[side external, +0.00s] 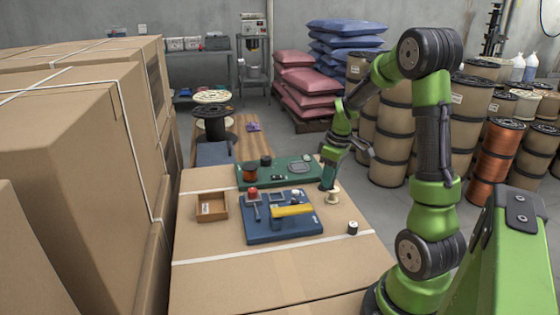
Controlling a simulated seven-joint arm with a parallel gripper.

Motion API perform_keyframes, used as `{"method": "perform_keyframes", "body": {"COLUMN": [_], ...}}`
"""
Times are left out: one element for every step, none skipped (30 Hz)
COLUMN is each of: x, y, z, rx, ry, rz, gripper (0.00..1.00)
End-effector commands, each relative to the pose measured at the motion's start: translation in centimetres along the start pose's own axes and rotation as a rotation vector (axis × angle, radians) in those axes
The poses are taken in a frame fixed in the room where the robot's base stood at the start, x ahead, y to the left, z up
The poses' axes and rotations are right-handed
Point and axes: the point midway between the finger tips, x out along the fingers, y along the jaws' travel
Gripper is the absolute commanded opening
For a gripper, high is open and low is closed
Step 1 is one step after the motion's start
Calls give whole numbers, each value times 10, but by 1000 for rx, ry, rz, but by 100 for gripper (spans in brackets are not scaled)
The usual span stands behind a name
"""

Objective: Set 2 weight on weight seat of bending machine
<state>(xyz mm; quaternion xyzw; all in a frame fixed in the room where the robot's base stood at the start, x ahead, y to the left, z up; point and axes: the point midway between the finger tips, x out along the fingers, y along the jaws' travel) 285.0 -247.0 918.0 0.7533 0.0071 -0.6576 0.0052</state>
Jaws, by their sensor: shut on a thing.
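A blue board (262,234) with a yellow bar (292,211), a red knob (252,192) and a small pale-and-dark piece (295,197) lies on the cardboard top; it looks like the bending machine. I cannot tell which part is the weight seat. A small white-and-dark cylinder (352,228), possibly a weight, stands right of the board. My gripper (329,184) points down beyond the board's right end, shut on what looks like a small cream spool-shaped piece (331,197) at its tips. The piece is low, close to the cardboard; whether it touches is unclear.
A green board (283,181) with a copper spool (249,175) and dark pieces lies behind the blue one. Tall cartons (75,140) wall the left side. The cardboard top (230,275) is clear in front.

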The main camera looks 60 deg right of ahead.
Motion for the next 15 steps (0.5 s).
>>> {"method": "perform_keyframes", "body": {"x": [2, 3, 4, 4, 4, 3, 2, 2, 0, -1, -3, -6, -7, -10, -11], "y": [-5, -7, -11, -14, -18, -23, -26, -30, -34, -36, -38, -38, -39, -38, -36], "z": [-23, -35, -53, -66, -79, -95, -107, -118, -130, -137, -144, -151, -155, -157, -159], "rx": [-38, -52, -69, -76, -84, -90, -92, -92, -85, -80, -72, -60, -49, -34, -19], "ry": [0, -1, -1, -1, 0, 1, 3, 4, 6, 8, 10, 13, 15, 17, 20], "rz": [-1, -2, -1, -2, -1, 0, 1, 1, 2, 4, 5, 7, 8, 9, 10], "gripper": [0, 0, 0, 0, 0, 0, 0, 0, 0, 0, 0, 0, 0, 0, 0]}}
